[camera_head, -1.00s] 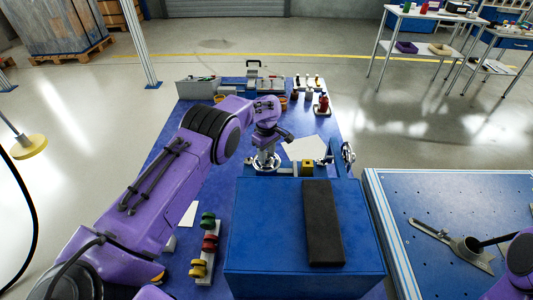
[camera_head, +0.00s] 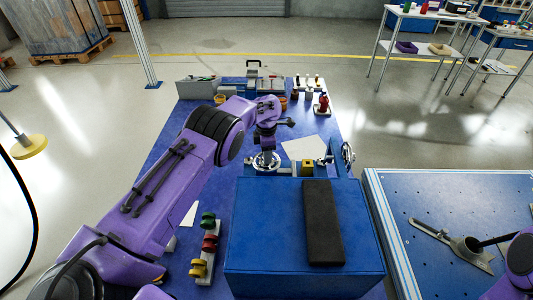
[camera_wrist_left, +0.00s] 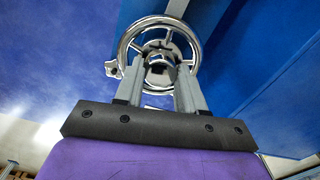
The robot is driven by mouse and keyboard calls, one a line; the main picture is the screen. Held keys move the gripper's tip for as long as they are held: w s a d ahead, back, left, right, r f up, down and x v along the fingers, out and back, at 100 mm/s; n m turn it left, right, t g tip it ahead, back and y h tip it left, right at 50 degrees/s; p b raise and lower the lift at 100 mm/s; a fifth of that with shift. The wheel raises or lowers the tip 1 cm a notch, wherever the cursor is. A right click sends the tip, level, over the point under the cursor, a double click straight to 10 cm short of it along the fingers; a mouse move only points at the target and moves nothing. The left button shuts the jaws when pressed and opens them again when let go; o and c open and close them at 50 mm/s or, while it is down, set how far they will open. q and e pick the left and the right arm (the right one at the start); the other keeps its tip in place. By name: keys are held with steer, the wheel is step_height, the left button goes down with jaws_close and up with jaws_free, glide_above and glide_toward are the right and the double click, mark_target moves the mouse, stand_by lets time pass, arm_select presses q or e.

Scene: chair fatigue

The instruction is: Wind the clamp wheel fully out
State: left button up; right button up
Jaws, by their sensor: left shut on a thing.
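A chrome clamp wheel (camera_head: 257,164) stands at the back left edge of the blue box. In the left wrist view the same wheel (camera_wrist_left: 122,48) shows its round rim, spokes and a small knob at its left. My left gripper (camera_wrist_left: 160,76) reaches in with one finger on each side of the wheel's hub and is shut on it. In the head view my left gripper (camera_head: 267,155) is small, over the wheel, and its fingertips are hard to make out. My right gripper is out of the picture.
A second chrome handwheel (camera_head: 347,154) stands to the right. A dark block (camera_head: 322,222) lies on the blue box (camera_head: 265,235). Colored rolls (camera_head: 209,241) stand at its left. Bottles and bins sit at the table's far end. A perforated blue table (camera_head: 400,215) is at right.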

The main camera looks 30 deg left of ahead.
arm_select(q)
steer(key=n, duration=0.6)
steer(key=shift+w+r+n, duration=0.1)
steer(key=shift+n, duration=0.2)
stand_by(0.5)
steer(key=o, duration=1)
steer(key=shift+o, duration=0.2)
step_height(320, 180, up, 10)
steer(key=shift+r, duration=0.25)
steer(key=shift+r, duration=0.1)
